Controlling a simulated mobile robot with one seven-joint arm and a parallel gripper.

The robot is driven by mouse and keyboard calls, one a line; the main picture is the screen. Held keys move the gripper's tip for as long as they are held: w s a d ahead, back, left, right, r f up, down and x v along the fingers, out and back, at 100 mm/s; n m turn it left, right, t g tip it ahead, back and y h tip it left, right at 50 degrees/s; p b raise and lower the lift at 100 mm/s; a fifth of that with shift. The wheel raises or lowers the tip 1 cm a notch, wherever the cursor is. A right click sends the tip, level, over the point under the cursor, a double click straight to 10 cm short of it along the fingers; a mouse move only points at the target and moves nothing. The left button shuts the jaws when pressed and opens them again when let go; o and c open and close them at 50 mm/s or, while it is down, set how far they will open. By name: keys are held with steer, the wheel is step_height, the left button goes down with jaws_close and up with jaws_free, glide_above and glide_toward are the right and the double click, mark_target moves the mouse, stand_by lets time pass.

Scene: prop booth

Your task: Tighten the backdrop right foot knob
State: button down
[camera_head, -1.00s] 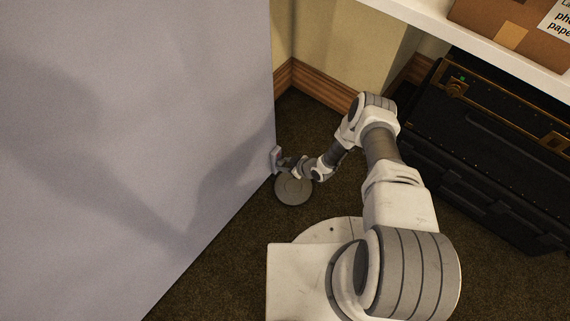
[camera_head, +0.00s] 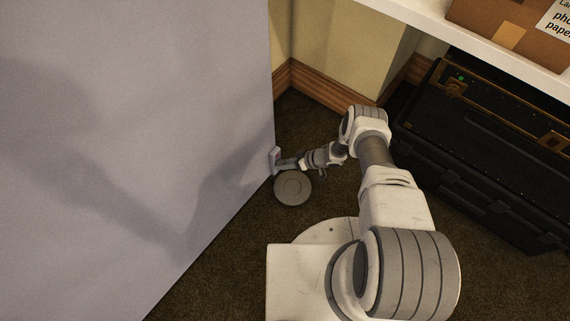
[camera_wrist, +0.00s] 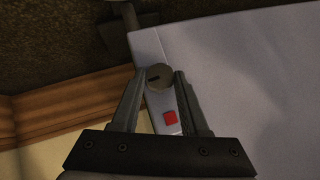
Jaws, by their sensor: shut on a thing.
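The backdrop (camera_head: 140,130) is a large pale grey panel filling the left of the head view. Its right foot (camera_head: 293,188) is a round grey disc on the carpet by the panel's lower right edge. In the wrist view the knob (camera_wrist: 159,76) is a small round grey-brown piece with a dark slot, on the pale end of the panel (camera_wrist: 240,70). My gripper (camera_wrist: 160,82) is shut on the knob, one finger on each side. In the head view my gripper (camera_head: 284,163) reaches the panel's edge just above the disc; the knob is hidden there.
A black case (camera_head: 480,140) stands at right under a white shelf (camera_head: 450,30) with a cardboard box (camera_head: 500,25). Wooden baseboard (camera_head: 325,90) runs behind.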

steer(key=shift+w+m+g+y, duration=0.1)
steer(key=shift+m+g+y, duration=0.3)
steer(key=shift+g+y, duration=0.15)
steer(key=shift+w, duration=0.1)
stand_by(0.3)
steer(key=shift+c, duration=2.1)
jaws_free()
steer(key=p+v, duration=0.4)
steer(key=v, duration=1.3)
steer(key=shift+d, duration=0.25)
steer(key=shift+w, duration=0.1)
